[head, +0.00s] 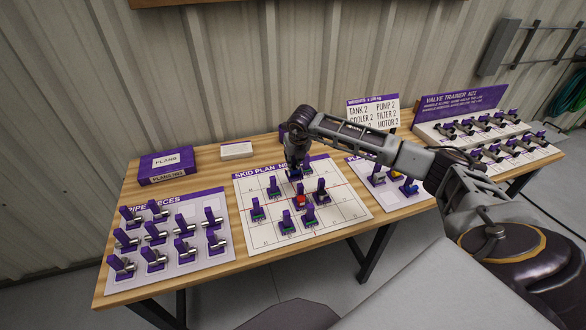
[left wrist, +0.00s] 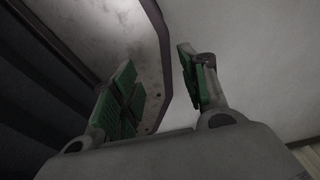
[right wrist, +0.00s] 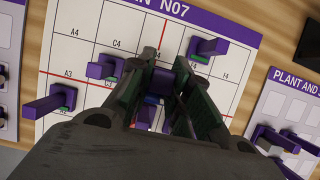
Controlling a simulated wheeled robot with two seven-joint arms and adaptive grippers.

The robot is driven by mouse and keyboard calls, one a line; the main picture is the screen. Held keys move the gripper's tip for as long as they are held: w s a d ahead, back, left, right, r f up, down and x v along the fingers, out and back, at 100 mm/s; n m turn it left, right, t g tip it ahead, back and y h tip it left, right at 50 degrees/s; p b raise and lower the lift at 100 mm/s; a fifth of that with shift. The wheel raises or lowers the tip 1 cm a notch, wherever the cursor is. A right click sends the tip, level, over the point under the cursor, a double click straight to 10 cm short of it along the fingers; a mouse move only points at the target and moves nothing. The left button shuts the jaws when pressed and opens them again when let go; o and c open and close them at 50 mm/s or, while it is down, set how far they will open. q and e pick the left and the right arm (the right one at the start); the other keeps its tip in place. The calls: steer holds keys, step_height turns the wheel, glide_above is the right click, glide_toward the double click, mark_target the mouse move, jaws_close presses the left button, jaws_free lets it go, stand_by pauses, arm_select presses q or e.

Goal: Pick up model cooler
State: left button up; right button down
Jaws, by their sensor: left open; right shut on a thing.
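My right gripper (head: 294,172) is at the back of the white Skid Plan sheet (head: 348,202). In the right wrist view its green-padded fingers (right wrist: 168,78) are shut on a purple-handled model (right wrist: 161,83) with a dark blue part below. I cannot tell from its looks whether this is the model cooler, or whether it touches the sheet. Other purple-handled models stand on the sheet, among them a red one (head: 300,202). My left gripper (left wrist: 157,62) is open and empty, out of the head view.
Pipe pieces (head: 155,230) stand on a sheet at the left. The Plant sheet (head: 420,197) at the right holds more models, partly behind my right arm. A purple plans box (head: 166,167), a weights sign (head: 372,112) and a valve trainer (head: 462,105) stand farther back.

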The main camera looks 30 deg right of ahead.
step_height(320, 180, up, 2)
steer(key=shift+r, duration=0.45)
arm_select(q)
steer(key=shift+w+a+f, duration=0.1)
steer(key=shift+a, duration=0.4)
steer(key=shift+w+a+f, duration=0.1)
steer(key=shift+a, duration=0.4)
steer(key=shift+d, duration=0.1)
